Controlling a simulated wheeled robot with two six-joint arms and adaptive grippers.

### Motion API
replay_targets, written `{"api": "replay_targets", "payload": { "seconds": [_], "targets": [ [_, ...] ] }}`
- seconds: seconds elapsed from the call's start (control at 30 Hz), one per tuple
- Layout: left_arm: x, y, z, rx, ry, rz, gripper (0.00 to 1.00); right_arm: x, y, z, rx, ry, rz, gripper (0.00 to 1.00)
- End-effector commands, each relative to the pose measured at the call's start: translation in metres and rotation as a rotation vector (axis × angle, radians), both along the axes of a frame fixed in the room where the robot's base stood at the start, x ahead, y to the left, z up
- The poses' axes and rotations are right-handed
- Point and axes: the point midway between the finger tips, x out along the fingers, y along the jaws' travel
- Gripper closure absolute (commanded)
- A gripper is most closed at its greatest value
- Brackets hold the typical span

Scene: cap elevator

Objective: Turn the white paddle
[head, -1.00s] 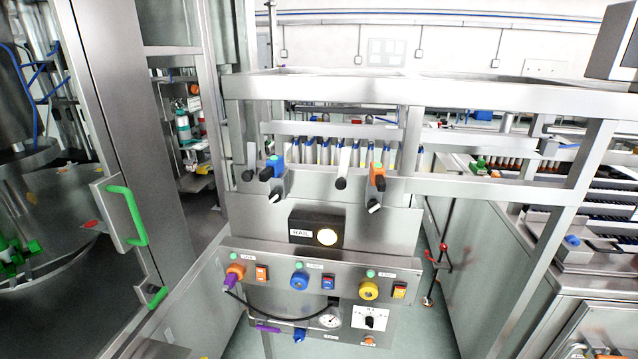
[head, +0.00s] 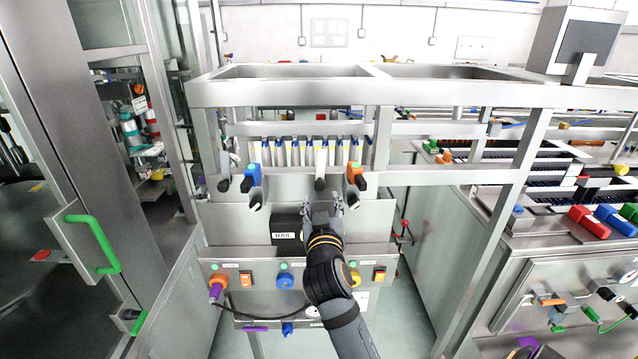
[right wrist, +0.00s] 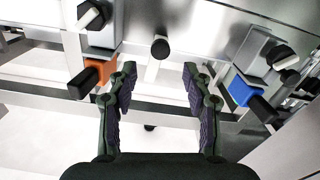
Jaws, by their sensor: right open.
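The white paddle (head: 320,160) is a pale upright bar with a black knob at its lower end, on the panel between a blue-bodied valve (head: 251,178) and an orange-bodied valve (head: 356,176). In the right wrist view the white paddle (right wrist: 152,71) and its black knob lie between the fingertip lines, just beyond the tips. My right gripper (head: 322,204) is open and empty, just below the knob in the head view. In the right wrist view my right gripper (right wrist: 157,75) has its two fingers spread wide. Contact with the paddle is not visible. My left gripper is out of view.
A black RAIL box (head: 287,229) sits left of my right gripper, partly covered by my arm. Below is a button panel with a blue knob (head: 285,281). A steel frame beam (head: 290,94) crosses above. A cabinet door with a green handle (head: 96,243) stands left.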

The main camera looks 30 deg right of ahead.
Motion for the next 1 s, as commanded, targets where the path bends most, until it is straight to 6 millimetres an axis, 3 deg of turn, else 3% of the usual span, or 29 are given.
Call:
{"api": "replay_targets", "payload": {
  "seconds": [0.2, 0.4, 0.77, 1.0],
  "targets": [
    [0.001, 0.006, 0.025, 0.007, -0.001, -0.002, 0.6, 0.041, -0.026, 0.006, -0.007, 0.003, -0.002, 0.5],
    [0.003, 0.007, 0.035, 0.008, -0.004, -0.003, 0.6, 0.065, -0.041, 0.003, -0.001, 0.002, -0.001, 0.5],
    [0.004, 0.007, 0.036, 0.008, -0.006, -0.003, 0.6, 0.072, -0.045, 0.0, 0.001, 0.001, 0.0, 0.5],
    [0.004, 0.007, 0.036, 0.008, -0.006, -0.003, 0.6, 0.072, -0.045, 0.0, 0.0, 0.001, 0.0, 0.81]
  ]
}}
